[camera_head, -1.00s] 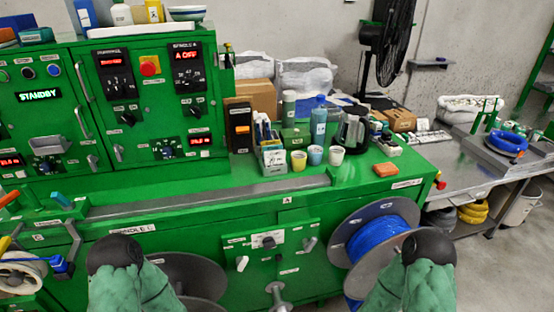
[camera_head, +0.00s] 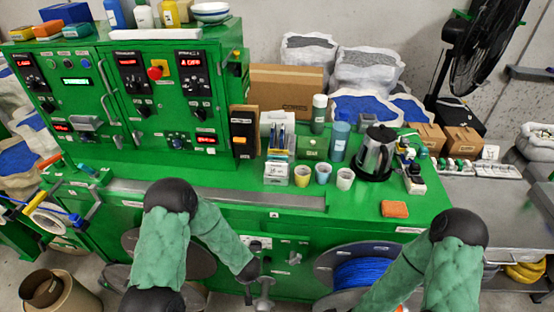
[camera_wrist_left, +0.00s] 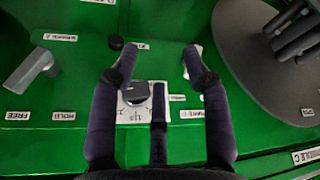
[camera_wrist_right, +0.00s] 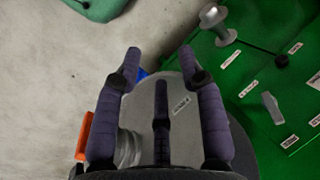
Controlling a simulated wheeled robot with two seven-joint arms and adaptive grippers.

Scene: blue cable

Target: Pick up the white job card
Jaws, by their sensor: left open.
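No white job card can be told for certain. A small white card-like piece (camera_head: 490,152) with a dark mark stands on the steel bench at the right. A white labelled box (camera_head: 276,173) stands on the green worktop; what it holds is too small to tell. My left gripper (camera_wrist_left: 162,55) is open and empty in the left wrist view, facing the green front panel with a dark knob on a white plate (camera_wrist_left: 132,112). My right gripper (camera_wrist_right: 160,58) is open and empty in the right wrist view, above a grey reel flange (camera_wrist_right: 170,90). Both grippers are hard to make out in the head view.
On the worktop stand several cups (camera_head: 323,173), a kettle (camera_head: 376,155), a blue-grey bottle (camera_head: 339,140) and an orange sponge (camera_head: 395,209). The blue cable reel (camera_head: 362,272) sits below the worktop edge.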

